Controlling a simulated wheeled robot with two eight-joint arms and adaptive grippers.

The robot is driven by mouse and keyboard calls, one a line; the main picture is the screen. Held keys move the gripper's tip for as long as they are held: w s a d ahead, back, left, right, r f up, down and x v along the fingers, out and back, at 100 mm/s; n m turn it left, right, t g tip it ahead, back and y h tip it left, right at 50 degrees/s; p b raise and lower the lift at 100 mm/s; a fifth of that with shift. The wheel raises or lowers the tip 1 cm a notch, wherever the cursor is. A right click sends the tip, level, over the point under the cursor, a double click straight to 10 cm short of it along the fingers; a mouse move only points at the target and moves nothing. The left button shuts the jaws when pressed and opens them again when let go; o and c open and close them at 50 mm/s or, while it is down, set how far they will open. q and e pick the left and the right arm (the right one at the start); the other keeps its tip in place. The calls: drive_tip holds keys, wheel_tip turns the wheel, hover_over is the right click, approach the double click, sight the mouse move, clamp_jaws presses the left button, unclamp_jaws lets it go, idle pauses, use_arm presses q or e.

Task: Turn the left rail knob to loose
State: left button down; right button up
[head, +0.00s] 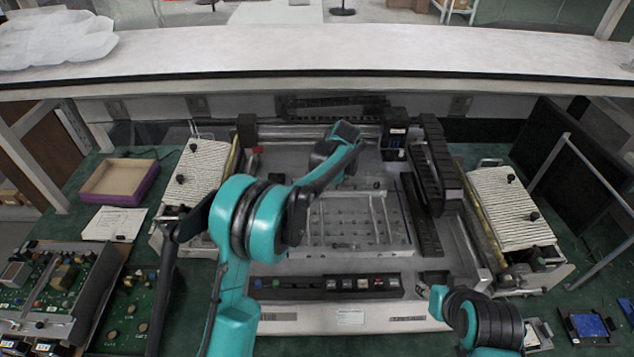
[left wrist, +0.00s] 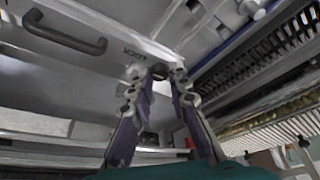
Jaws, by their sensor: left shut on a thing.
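In the left wrist view my left gripper (left wrist: 158,77) is shut on a small dark knob (left wrist: 159,71), with one purple-grey finger on each side of it. The knob is on a pale metal panel beside printed lettering that seems to read LOCK. The fingers hide part of the knob, and I cannot tell how far it is turned. In the head view my left arm reaches over the middle of the machine (head: 290,265), and its fingertips and the knob are hidden. My right arm shows at the lower right, but its gripper is not in view.
A metal plate with rails (head: 370,220) lies in the machine's middle. A black cable chain (head: 437,165) stands right of it. Ribbed feeders (head: 505,205) flank the machine. A white shelf (head: 330,50) spans the back. A dark handle (left wrist: 65,33) is near the knob.

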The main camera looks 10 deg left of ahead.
use_arm(q)
drive_tip(key=c, duration=1.4)
unclamp_jaws()
drive_tip(key=shift+c, duration=0.2)
drive_tip(key=v, duration=1.2)
drive_tip(key=shift+w, duration=0.1)
